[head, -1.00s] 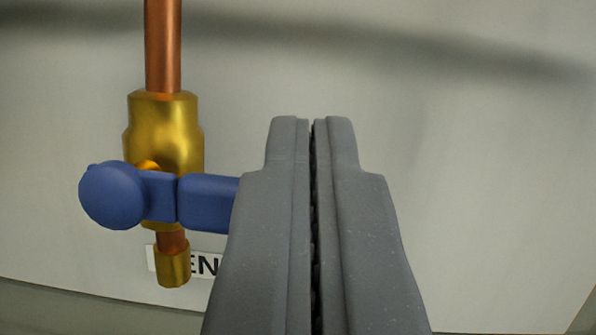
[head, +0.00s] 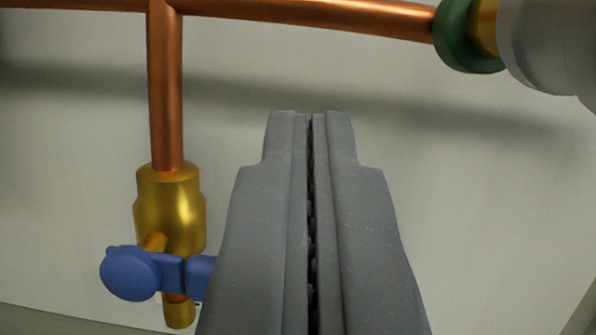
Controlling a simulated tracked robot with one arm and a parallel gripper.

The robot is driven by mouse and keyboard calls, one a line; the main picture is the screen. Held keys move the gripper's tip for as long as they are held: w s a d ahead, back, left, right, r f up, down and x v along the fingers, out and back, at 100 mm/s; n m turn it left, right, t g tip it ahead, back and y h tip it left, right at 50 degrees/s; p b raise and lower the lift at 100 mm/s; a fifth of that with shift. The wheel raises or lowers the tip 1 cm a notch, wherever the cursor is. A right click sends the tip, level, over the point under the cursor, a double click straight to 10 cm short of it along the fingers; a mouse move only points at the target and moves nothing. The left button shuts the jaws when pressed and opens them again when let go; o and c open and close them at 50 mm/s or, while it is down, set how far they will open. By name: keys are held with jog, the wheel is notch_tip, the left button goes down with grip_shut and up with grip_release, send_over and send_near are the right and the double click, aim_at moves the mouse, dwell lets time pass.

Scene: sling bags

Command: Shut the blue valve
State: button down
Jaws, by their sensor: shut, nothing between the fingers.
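The blue valve has a brass body (head: 169,208) on a vertical copper pipe at the left of the head view. Its blue handle (head: 133,274) lies across the pipe, roughly level, with a round knob at the left end and a lever running right. The lever's right end is hidden behind my gripper. My gripper (head: 309,115) is shut and empty in the middle of the view, its tips pointing up, above the handle's height and right of the brass body. I cannot tell whether the gripper touches the lever.
A copper pipe (head: 300,12) runs across the top and joins the vertical pipe (head: 165,95). A green ring (head: 462,38) and a grey cylindrical part (head: 550,45) are at the upper right. The pale panel (head: 480,200) behind is bare on the right.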

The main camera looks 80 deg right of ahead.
jog(key=v, duration=1)
jog(key=w+a+r+n+t+y, duration=0.2)
jog(key=w+a+r+t, duration=0.25)
jog(key=w, duration=0.45)
jog(key=w+a+r+n+t+y, duration=0.2)
jog(key=w+a+r+t+y, duration=0.15)
jog(key=w+r, duration=0.4)
jog(key=w+a+r+n+t+y, duration=0.2)
jog(key=w+a+r+t+y, duration=0.1)
jog(key=w+a+r, duration=0.4)
jog(key=w+a+r+n+t+y, duration=0.2)
jog(key=w+a+r+t+y, duration=0.15)
jog(key=a, duration=0.55)
jog(key=a+r+n+y, duration=0.2)
jog(key=a+r+y, duration=0.15)
jog(key=a, duration=0.55)
jog(key=a+r+n+y, duration=0.3)
jog(key=a+r, duration=0.2)
jog(key=a, duration=0.3)
jog(key=s+a+r+n+g+y, duration=0.2)
jog(key=s+a+r, duration=0.4)
jog(key=s+a, duration=0.4)
jog(key=a+y, duration=0.1)
jog(key=a, duration=0.2)
jog(key=shift+a+r, duration=0.2)
jog(key=shift+r, duration=0.05)
